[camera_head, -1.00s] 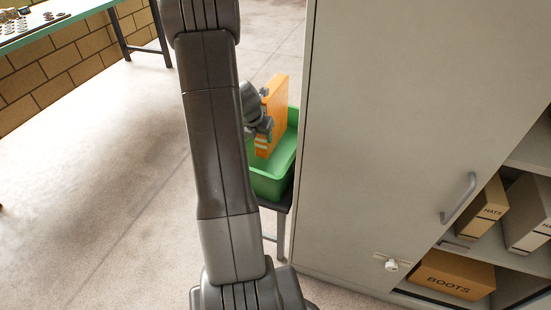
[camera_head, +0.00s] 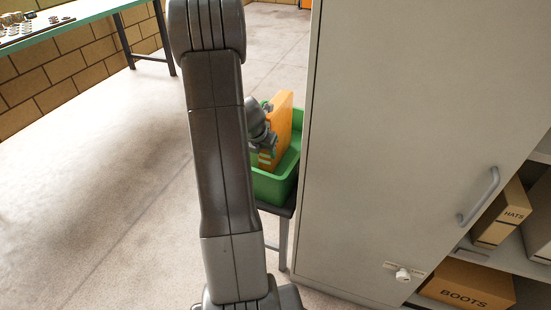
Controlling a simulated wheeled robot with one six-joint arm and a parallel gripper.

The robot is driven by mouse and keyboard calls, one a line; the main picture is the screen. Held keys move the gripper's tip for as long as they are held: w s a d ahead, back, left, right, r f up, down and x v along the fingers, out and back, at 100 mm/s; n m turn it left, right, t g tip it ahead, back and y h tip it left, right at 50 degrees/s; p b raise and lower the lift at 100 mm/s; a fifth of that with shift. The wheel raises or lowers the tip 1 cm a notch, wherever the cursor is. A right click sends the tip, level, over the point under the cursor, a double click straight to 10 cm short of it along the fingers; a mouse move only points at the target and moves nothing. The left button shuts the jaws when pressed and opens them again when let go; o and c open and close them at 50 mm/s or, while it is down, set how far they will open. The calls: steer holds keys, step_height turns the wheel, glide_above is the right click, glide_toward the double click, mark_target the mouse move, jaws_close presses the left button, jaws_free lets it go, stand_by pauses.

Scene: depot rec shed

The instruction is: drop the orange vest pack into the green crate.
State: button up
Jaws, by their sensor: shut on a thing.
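The orange vest pack (camera_head: 282,128) is a flat upright orange block with pale stripes low on its near edge. My gripper (camera_head: 268,140) is shut on its left side. The green crate (camera_head: 273,187) is an open-topped bin on a dark stand. The pack's lower part is inside the crate's opening, below the rim line in the picture. I cannot tell whether its underside touches the crate floor. My arm hides the crate's left part, and the grey cabinet stands against its right side in the picture.
The tall grey cabinet (camera_head: 390,130) fills the right, with shelves holding a BOOTS box (camera_head: 466,285) and a HATS box (camera_head: 500,215). A green-topped table (camera_head: 70,22) with small items stands at the upper left. The floor (camera_head: 110,190) on the left is clear.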

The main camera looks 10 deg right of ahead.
steer(key=o, duration=1.2)
steer(key=shift+f, duration=0.1)
steer(key=p+v, duration=0.4)
steer(key=v, duration=1)
steer(key=shift+p, duration=0.35)
steer(key=shift+f, duration=0.2)
steer(key=b+x, duration=0.4)
steer(key=x, duration=0.9)
steer(key=shift+f+b, duration=0.15)
steer(key=shift+b, duration=0.25)
steer(key=shift+w+d+r+p, duration=0.1)
steer(key=shift+w+r+p, duration=0.05)
steer(key=shift+r+p, duration=1.4)
